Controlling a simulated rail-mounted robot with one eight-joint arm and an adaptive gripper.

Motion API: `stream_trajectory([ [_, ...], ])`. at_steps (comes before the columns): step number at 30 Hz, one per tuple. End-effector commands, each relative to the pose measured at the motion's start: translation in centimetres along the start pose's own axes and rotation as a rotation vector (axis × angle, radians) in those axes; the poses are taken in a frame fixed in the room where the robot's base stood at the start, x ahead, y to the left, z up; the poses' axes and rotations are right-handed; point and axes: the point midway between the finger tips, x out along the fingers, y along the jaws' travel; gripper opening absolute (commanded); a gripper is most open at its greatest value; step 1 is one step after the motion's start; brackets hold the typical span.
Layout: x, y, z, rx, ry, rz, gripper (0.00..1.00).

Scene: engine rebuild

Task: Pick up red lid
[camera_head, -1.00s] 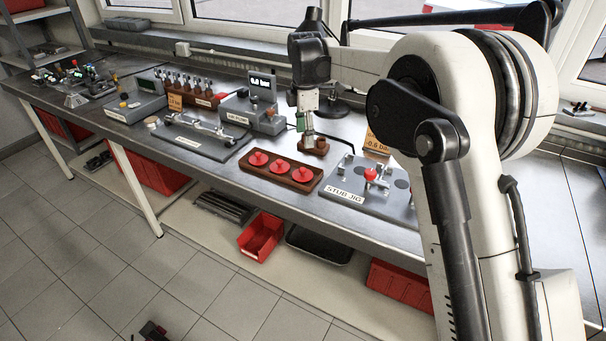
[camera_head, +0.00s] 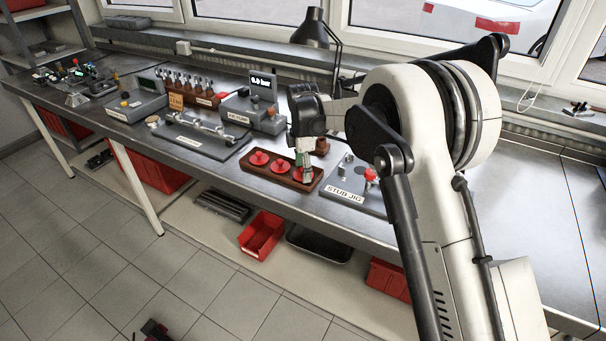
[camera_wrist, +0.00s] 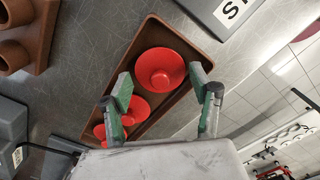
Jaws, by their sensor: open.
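Several red lids sit in a row in a brown wooden tray (camera_head: 264,183) near the front edge of the bench. The left lid (camera_head: 258,158) and the middle lid (camera_head: 280,166) are uncovered. The right lid (camera_head: 299,174) is partly hidden by my gripper (camera_head: 305,169). In the wrist view, this end lid (camera_wrist: 161,71) shows whole, just beyond and between the green-padded fingers of my gripper (camera_wrist: 166,93). My gripper is open, above this lid, with nothing between its fingers. The other lids (camera_wrist: 133,108) show partly behind the left finger.
The stud jig (camera_head: 345,190), a grey plate with a red knob, stands close to the tray's right. Brown cups (camera_wrist: 12,56) stand on a block behind the tray. A grey fixture (camera_head: 190,138) lies to the left. The bench front is narrow here.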

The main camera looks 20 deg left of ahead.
Motion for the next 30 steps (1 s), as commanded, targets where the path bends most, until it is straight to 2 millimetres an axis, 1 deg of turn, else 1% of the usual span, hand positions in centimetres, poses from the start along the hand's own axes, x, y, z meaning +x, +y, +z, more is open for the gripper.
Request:
stream_trajectory([
  [3, 0.7, 0.0, 0.0, 0.000, 0.000, 0.000, 0.58],
  [10, 0.8, 0.0, 0.0, 0.000, 0.000, 0.000, 0.58],
  [15, 0.8, 0.0, 0.1, 0.000, 0.000, 0.000, 0.37],
  [25, 0.6, 0.0, 0.1, 0.000, 0.000, 0.000, 0.37],
  [30, -0.6, 0.0, 0.1, 0.000, 0.000, 0.000, 0.37],
])
